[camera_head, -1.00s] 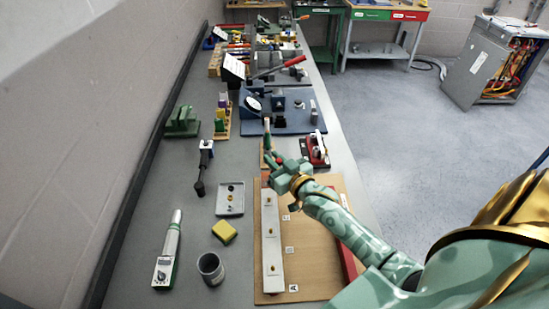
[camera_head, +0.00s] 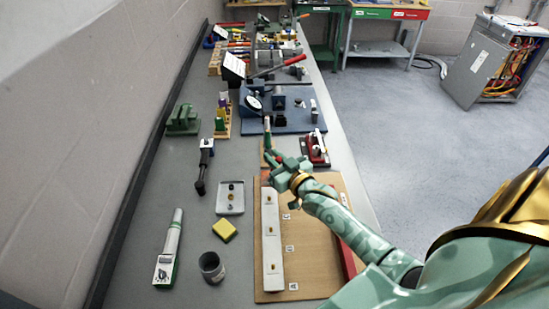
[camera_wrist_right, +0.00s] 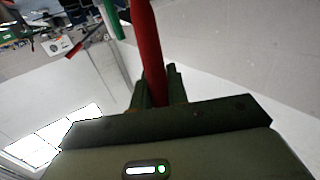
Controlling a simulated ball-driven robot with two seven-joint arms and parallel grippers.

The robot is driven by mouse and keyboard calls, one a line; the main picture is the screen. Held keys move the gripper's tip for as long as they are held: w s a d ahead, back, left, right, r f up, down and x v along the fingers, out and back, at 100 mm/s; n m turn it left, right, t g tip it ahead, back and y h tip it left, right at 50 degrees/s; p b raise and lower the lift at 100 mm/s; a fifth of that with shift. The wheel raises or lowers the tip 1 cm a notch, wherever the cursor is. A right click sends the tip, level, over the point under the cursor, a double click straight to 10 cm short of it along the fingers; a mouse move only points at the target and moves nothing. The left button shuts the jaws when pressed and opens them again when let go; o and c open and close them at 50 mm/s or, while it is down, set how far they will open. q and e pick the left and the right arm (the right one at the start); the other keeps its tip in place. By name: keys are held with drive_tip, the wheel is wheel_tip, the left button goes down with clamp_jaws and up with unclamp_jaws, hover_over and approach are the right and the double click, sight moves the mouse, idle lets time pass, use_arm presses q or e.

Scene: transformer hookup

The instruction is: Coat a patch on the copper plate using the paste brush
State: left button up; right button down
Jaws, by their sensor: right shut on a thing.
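My right gripper (camera_head: 275,162) is over the bench, at the far end of a brown board. In the right wrist view it is shut on a slim red handle (camera_wrist_right: 147,50), which I take to be the paste brush. The bristles do not show in that view. A small orange-brown flat piece (camera_head: 265,160) lies beside the gripper, partly hidden by it; I cannot tell whether it is the copper plate. I cannot see any contact with it. My left gripper is out of view.
The brown board (camera_head: 320,255) carries a white bar (camera_head: 270,215) with brass studs. Nearby are a grey cup (camera_head: 211,267), yellow sponge (camera_head: 224,230), small tray (camera_head: 230,198) and meter (camera_head: 163,270). A blue base (camera_head: 290,122) with a dial and a red device (camera_head: 315,150) stand beyond.

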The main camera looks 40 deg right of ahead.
drive_tip(key=shift+s+a+p, duration=0.3)
drive_tip(key=shift+s+a, duration=0.1)
drive_tip(key=shift+s, duration=0.2)
drive_tip(key=shift+w+d+b, duration=0.3)
drive_tip(key=shift+w+d, duration=0.15)
drive_tip(key=shift+w, duration=0.3)
wheel_tip(320, 180, up, 4)
drive_tip(key=p, duration=0.4)
drive_tip(key=shift+r+p, duration=0.15)
drive_tip(key=shift+p, duration=0.2)
drive_tip(key=shift+w+a+f+b, duration=0.1)
drive_tip(key=shift+w+f+b, duration=0.15)
drive_tip(key=shift+f+b, duration=0.3)
drive_tip(key=shift+w+a+f+b, duration=0.1)
drive_tip(key=shift+w+f+b, duration=0.1)
drive_tip(key=shift+f+b, duration=0.35)
drive_tip(key=shift+w+a+f+b, duration=0.1)
drive_tip(key=shift+w+f+b, duration=0.2)
drive_tip(key=shift+f, duration=0.3)
drive_tip(key=shift+f+b, duration=0.3)
drive_tip(key=shift+f, duration=0.15)
